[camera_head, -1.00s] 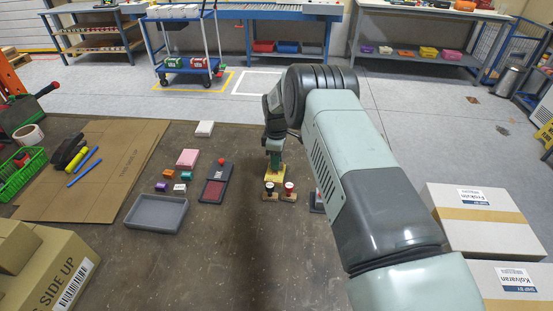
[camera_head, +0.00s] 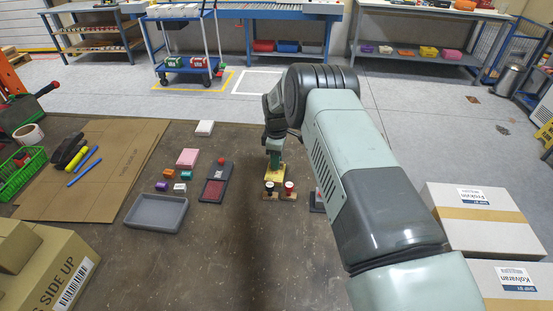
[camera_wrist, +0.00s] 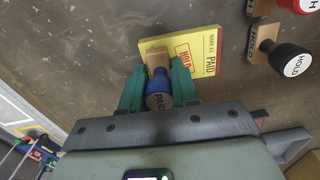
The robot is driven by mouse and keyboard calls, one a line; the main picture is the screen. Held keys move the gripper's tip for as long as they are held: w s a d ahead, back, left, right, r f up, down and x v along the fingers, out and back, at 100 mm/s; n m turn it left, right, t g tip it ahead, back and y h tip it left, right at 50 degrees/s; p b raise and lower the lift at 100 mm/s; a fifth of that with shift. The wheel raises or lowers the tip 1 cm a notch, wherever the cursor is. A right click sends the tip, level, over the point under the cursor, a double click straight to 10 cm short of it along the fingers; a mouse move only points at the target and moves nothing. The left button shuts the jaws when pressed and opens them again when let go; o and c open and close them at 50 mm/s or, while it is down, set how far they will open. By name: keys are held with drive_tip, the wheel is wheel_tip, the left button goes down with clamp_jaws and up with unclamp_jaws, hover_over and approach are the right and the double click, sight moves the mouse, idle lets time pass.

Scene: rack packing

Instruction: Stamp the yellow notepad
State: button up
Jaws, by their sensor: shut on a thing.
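The yellow notepad (camera_wrist: 205,50) lies flat on the dark table. Its top bears printed words that read "MARK AS PAID" and a red boxed mark that looks like "HOLD". In the head view the notepad (camera_head: 275,176) shows just below my gripper (camera_head: 274,152). In the wrist view my gripper (camera_wrist: 157,84) is shut on a stamp with a blue handle (camera_wrist: 159,85) marked "PAID". The stamp's wooden block (camera_wrist: 154,50) is over the notepad's left part. Whether its face touches the paper is hidden.
A black-handled stamp (camera_head: 269,187) marked "HOLD" and a red-handled stamp (camera_head: 289,187) stand close in front of the notepad. A red ink pad (camera_head: 214,190), a grey tray (camera_head: 156,212) and small coloured blocks lie to the left. The table's front middle is clear.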

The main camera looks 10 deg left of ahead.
drive_tip(key=shift+r, duration=3.45)
